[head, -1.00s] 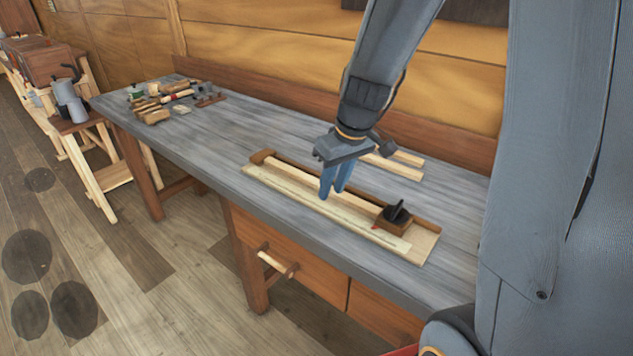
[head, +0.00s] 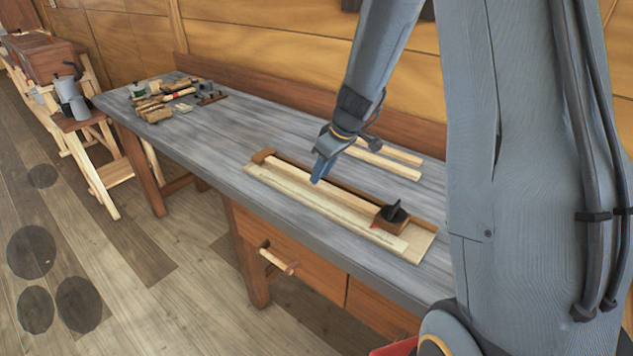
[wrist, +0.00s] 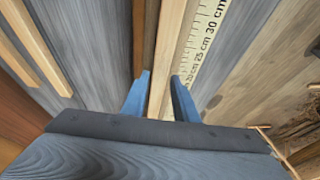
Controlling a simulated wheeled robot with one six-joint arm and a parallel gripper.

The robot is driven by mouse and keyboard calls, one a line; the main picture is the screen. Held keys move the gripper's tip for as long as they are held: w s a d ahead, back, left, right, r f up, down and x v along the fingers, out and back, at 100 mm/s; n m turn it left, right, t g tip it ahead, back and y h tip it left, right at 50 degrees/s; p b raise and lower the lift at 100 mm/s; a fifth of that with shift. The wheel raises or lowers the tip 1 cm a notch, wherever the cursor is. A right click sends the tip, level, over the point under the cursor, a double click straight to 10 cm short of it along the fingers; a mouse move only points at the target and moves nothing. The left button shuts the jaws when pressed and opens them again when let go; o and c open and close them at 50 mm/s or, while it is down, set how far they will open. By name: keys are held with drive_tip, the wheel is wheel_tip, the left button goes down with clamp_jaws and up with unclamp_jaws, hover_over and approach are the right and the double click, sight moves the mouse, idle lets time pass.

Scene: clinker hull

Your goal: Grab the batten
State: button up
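The batten (head: 335,194) is a long pale wooden strip. It lies in a shallow jig board (head: 418,247) on the grey bench, between a printed ruler strip and a brown back fence. Its right end meets a small block with a black knob (head: 393,214). My gripper (head: 320,173) points down over the batten's middle. In the wrist view my gripper (wrist: 160,78) is open, its two blue fingers apart, with the batten (wrist: 169,40) running between and beyond them. I cannot tell whether the fingertips are down to its level.
Two loose pale strips (head: 370,159) lie behind the jig. The ruler (wrist: 205,40) lies right beside the batten. Hand tools (head: 165,98) crowd the bench's far left end. The bench between tools and jig is clear. A wooden wall stands behind.

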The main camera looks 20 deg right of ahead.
drive_tip(key=shift+x, duration=1.35)
clamp_jaws()
drive_tip(key=shift+r, duration=0.15)
